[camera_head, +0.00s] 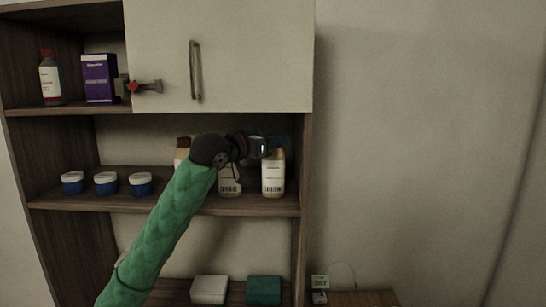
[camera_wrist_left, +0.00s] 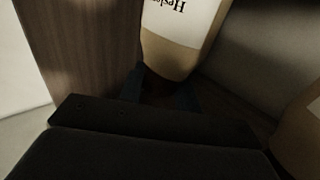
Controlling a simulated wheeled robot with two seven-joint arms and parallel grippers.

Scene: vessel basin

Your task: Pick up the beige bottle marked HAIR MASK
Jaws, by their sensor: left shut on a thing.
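A beige bottle with a white label (camera_head: 273,175) is upright at the right end of the middle shelf. My left gripper (camera_head: 275,143) is shut on its top. In the left wrist view the bottle (camera_wrist_left: 185,40) shows between the dark blue fingers (camera_wrist_left: 163,90), with part of a label word, upside down. I cannot read HAIR MASK on it. I cannot tell whether its base touches the shelf. A similar bottle (camera_head: 230,182) stands to its left, partly hidden by my wrist. Another bottle (camera_head: 182,150) is mostly hidden behind my arm. My right gripper is out of view.
Several blue jars with white lids, one here (camera_head: 140,184), stand left on the middle shelf (camera_head: 260,206). The cabinet's side panel (camera_head: 303,160) is close right of the held bottle. A closed cupboard door (camera_head: 250,60) is above. Two boxes sit below.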

